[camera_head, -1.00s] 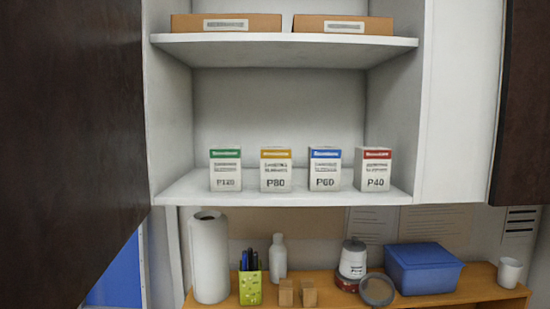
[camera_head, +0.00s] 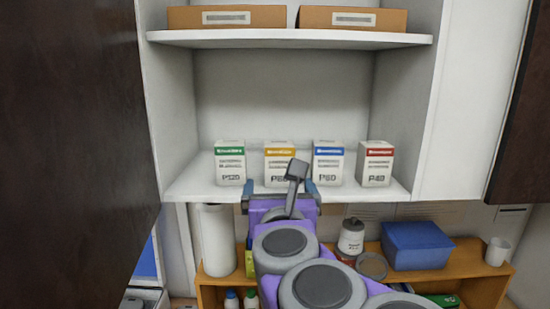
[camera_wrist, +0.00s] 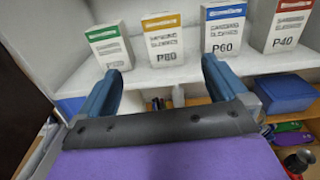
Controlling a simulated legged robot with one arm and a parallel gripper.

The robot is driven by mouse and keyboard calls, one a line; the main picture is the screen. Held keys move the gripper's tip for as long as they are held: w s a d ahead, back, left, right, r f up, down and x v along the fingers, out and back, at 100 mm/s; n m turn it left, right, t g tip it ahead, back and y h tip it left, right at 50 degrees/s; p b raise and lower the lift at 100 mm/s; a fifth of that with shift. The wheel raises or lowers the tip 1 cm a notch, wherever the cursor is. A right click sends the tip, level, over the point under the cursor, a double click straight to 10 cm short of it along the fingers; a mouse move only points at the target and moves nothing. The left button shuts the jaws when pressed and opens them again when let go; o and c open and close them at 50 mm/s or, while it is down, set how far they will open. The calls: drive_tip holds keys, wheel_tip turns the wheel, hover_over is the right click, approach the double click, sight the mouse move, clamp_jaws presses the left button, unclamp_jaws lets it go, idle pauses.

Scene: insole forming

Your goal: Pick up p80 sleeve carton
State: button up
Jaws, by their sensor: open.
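The P80 sleeve carton (camera_head: 277,160), white with a yellow band, stands upright on the lower cabinet shelf, second from the left. Its lower right part is hidden behind my arm in the head view. In the wrist view the P80 carton (camera_wrist: 163,47) stands beyond and above the space between my fingers. My gripper (camera_head: 280,188) is at the shelf's front edge, just in front of the P80 carton. It also shows in the wrist view (camera_wrist: 160,78), with blue fingers spread wide, open and empty, apart from the carton.
The green P120 carton (camera_head: 230,163) stands left of P80; the blue P60 (camera_head: 328,163) and red P40 (camera_head: 375,164) stand right. An upper shelf (camera_head: 290,39) holds two brown boxes. A dark cabinet door (camera_head: 75,150) stands at left. Below are a paper roll (camera_head: 216,243) and blue box (camera_head: 416,246).

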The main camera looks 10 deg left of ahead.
approach(278, 165)
drive_tip(key=d, duration=0.1)
drive_tip(key=x, duration=0.2)
drive_tip(key=p+x, duration=0.1)
drive_tip(key=x, duration=0.4)
drive_tip(key=shift+a+r, duration=0.25)
drive_tip(key=shift+a, duration=0.2)
drive_tip(key=shift+w, duration=0.35)
drive_tip(key=shift+w+d, duration=0.25)
drive_tip(key=shift+w, duration=0.15)
drive_tip(key=x, duration=0.2)
drive_tip(key=p+x, duration=0.1)
drive_tip(key=shift+w+a+f, duration=0.2)
drive_tip(key=shift+w+a, duration=0.1)
drive_tip(key=shift+w, duration=0.05)
drive_tip(key=shift+w+a+p, duration=0.3)
drive_tip(key=shift+w+a, duration=0.05)
drive_tip(key=shift+a, duration=0.2)
drive_tip(key=shift+d, duration=0.55)
drive_tip(key=c, duration=0.4)
drive_tip(key=shift+a+f, duration=0.1)
drive_tip(key=shift+a, duration=0.25)
drive_tip(key=c, duration=0.7)
